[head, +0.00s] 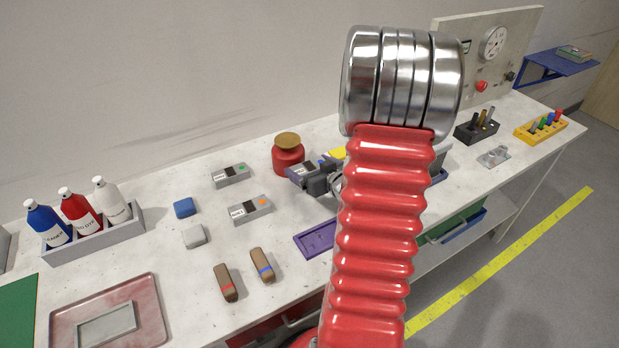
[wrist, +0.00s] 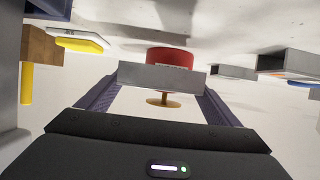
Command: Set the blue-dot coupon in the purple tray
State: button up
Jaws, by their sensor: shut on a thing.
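My gripper (head: 318,180) is over the bench beside the red pot, partly hidden behind my arm in the head view. In the wrist view my gripper (wrist: 160,88) is shut on a flat grey piece (wrist: 162,77) that spans both fingertips. It looks like a coupon, but its face is turned away and no blue dot shows. The purple tray (head: 316,239) lies on the bench below and in front of the gripper. Its right part is hidden by my arm, and its visible part looks empty.
The red pot (head: 288,158) with a brass lid stands close to the gripper. Two grey boxes (head: 231,175) (head: 250,209), blue and grey blocks (head: 185,207) (head: 194,236) and two brown brushes (head: 226,283) (head: 262,265) lie left of the tray. A bottle rack (head: 95,235) stands far left.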

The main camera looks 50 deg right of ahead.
jog(key=shift+f, duration=2.05)
jog(key=shift+f, duration=0.1)
jog(key=o, duration=1)
